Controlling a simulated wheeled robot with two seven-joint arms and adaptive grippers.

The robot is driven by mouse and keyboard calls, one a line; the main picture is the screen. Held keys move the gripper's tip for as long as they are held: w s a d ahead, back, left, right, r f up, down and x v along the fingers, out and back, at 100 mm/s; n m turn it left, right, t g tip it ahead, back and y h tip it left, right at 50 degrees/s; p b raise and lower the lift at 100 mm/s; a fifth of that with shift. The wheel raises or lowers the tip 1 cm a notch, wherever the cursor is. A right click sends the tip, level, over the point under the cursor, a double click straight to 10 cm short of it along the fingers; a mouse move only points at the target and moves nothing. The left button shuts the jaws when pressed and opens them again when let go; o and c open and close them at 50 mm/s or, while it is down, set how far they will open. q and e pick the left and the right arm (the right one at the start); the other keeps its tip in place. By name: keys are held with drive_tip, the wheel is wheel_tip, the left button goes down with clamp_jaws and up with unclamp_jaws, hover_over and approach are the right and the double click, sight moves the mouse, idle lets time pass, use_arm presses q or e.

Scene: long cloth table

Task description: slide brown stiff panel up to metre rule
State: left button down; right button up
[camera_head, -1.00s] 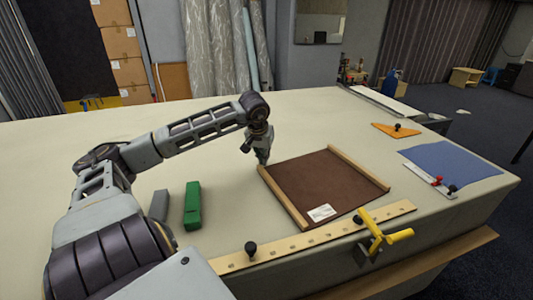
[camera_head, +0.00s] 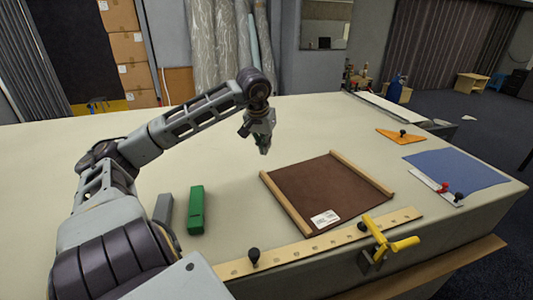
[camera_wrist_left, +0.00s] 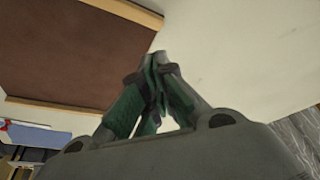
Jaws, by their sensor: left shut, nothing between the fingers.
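The brown stiff panel (camera_head: 328,190) lies flat on the table with light wooden strips along its two sides and a white label at its near edge. The metre rule (camera_head: 320,244) lies along the table's near edge, and the panel's near corner is close to it; I cannot tell whether they touch. My left gripper (camera_head: 264,148) is shut and empty, raised above the table just beyond the panel's far left corner. In the left wrist view the closed fingers (camera_wrist_left: 155,75) show beside the panel (camera_wrist_left: 75,55). My right gripper is not in view.
A yellow clamp (camera_head: 385,240) grips the rule at the table edge, and a black knob (camera_head: 253,254) stands on it. A green block (camera_head: 196,210) and a grey block (camera_head: 163,209) lie left. Blue cloth (camera_head: 455,169) and an orange triangle (camera_head: 400,136) lie right.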

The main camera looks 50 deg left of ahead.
use_arm(q)
drive_tip(key=shift+v, duration=1.55)
